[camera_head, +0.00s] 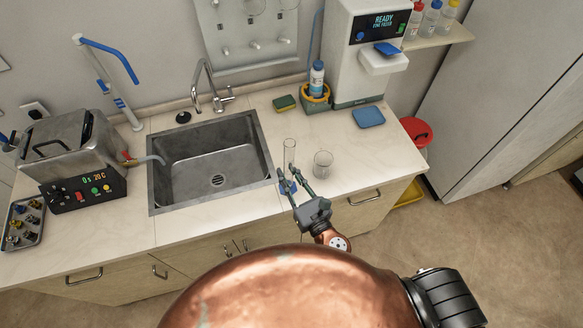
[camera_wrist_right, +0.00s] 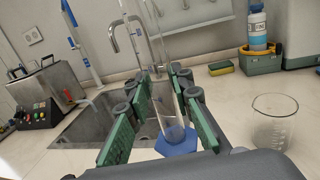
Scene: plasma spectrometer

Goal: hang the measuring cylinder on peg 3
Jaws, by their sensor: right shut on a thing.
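The measuring cylinder (camera_head: 289,152) is a tall clear glass tube with a blue hexagonal base (camera_wrist_right: 176,143). My right gripper (camera_head: 289,178) is shut on it low on the tube, just above the base. In the right wrist view the green-padded fingers (camera_wrist_right: 160,105) stand on either side of the tube, which is near upright. It is at the sink's right rim; I cannot tell whether the base touches the counter. The peg board (camera_head: 246,30) hangs on the back wall, with a lower row of white pegs and glassware at its top edge. No peg numbers are readable. My left gripper is not in view.
A glass beaker (camera_head: 323,164) stands close right of the gripper. The sink (camera_head: 215,165) and its tap (camera_head: 208,85) lie left and behind. A sponge (camera_head: 284,103), a bottle in a holder (camera_head: 317,85) and a white machine (camera_head: 358,60) stand at the back. The right front counter is clear.

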